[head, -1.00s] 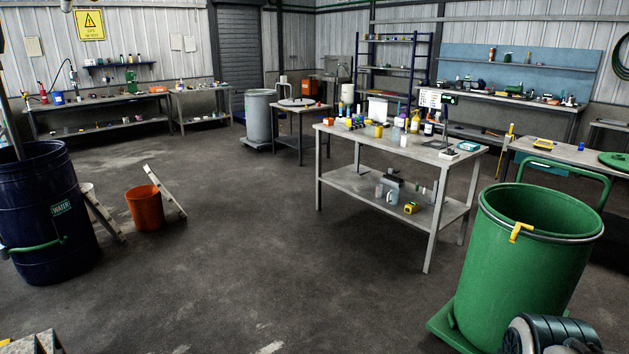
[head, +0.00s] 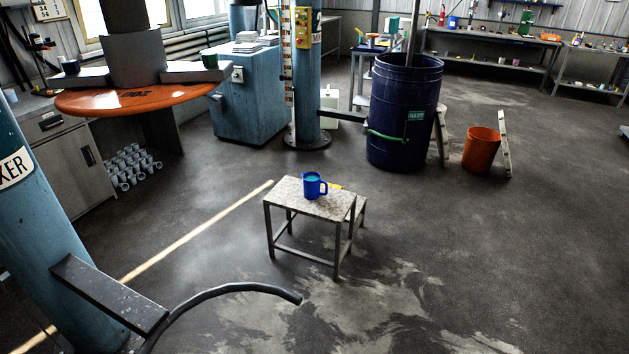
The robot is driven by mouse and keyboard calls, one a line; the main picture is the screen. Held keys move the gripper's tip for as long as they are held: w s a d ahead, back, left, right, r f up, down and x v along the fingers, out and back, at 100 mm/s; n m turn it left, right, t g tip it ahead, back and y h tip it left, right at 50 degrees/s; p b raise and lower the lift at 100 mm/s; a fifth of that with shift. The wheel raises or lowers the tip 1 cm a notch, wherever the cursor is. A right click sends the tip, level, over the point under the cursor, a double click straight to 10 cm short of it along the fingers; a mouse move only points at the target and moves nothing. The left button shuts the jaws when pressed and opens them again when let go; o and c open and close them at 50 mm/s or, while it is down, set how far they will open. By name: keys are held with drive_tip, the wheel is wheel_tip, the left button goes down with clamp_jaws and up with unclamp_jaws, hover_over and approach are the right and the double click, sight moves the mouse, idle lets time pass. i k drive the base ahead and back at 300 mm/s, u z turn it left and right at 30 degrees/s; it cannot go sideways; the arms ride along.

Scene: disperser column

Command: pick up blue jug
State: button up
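A blue jug (head: 312,187) with a lighter blue inside stands upright on a small stool-like table (head: 328,207) in the middle of the head view. Its handle points to the right. My gripper is not in view, and nothing touches the jug.
A dark blue barrel (head: 403,120) and an orange bucket (head: 481,150) stand behind to the right. A blue column (head: 307,100) stands behind the stool. A curved dark tube (head: 225,290) on a bracket juts in at lower left. The floor right of the stool is clear.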

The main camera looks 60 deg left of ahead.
sight(316, 187)
drive_tip(key=u, duration=1.85)
drive_tip(key=i, duration=3.35)
drive_tip(key=u, duration=1)
